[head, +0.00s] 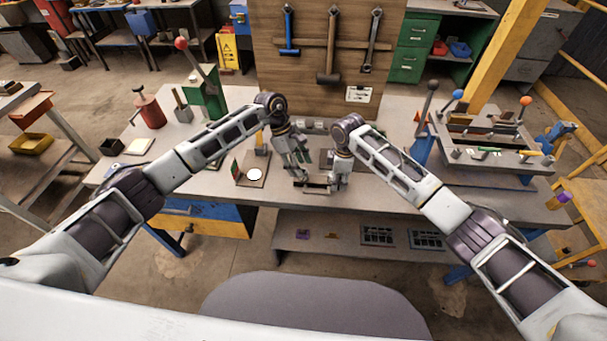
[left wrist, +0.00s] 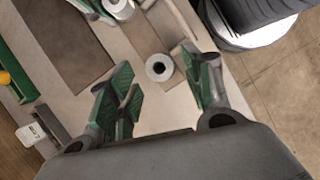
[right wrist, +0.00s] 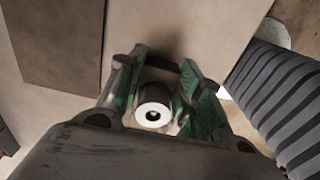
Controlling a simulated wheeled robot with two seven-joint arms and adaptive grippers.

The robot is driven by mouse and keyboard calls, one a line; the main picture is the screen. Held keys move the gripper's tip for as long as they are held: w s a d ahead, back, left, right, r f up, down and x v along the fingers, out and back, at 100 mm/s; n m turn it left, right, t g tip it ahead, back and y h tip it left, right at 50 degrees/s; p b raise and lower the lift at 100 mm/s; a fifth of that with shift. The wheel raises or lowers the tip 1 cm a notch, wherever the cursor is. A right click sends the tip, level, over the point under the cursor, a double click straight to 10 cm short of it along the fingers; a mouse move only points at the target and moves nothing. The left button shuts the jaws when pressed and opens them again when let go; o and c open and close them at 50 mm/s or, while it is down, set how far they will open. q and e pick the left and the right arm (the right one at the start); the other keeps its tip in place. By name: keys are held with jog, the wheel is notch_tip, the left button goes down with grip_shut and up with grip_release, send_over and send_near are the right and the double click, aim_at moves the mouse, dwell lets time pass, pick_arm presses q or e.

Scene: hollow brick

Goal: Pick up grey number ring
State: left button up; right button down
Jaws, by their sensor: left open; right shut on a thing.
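A grey ring (left wrist: 159,68) with a dark hole shows in the left wrist view, over a brown strip (left wrist: 150,42). My left gripper (left wrist: 157,80) is open, with its green fingers on either side of the ring and apart from it. My right gripper (right wrist: 162,80) is shut on a pale ring (right wrist: 153,112) with a dark side and a small hole. This held ring also shows in the left wrist view (left wrist: 118,8). I cannot read any number on either ring. In the head view, my left gripper (head: 300,165) and right gripper (head: 337,172) are close together above the bench front.
A board with a white disc (head: 255,175) lies left of my grippers on the workbench (head: 205,180). A tool board (head: 330,75) stands behind. A rack with coloured knobs (head: 490,140) stands to the right. A red-knobbed green press (head: 207,95) stands back left.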

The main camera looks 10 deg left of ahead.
aim_at(303, 170)
pick_arm(q)
jog(key=shift+x, duration=1.6)
jog(key=shift+d, duration=0.1)
jog(key=shift+c, duration=0.3)
jog(key=c, duration=1)
jog(key=shift+w+r, duration=0.1)
jog(key=shift+c, duration=0.2)
notch_tip(303, 170, up, 10)
pick_arm(e)
jog(key=c, duration=0.9)
grip_release()
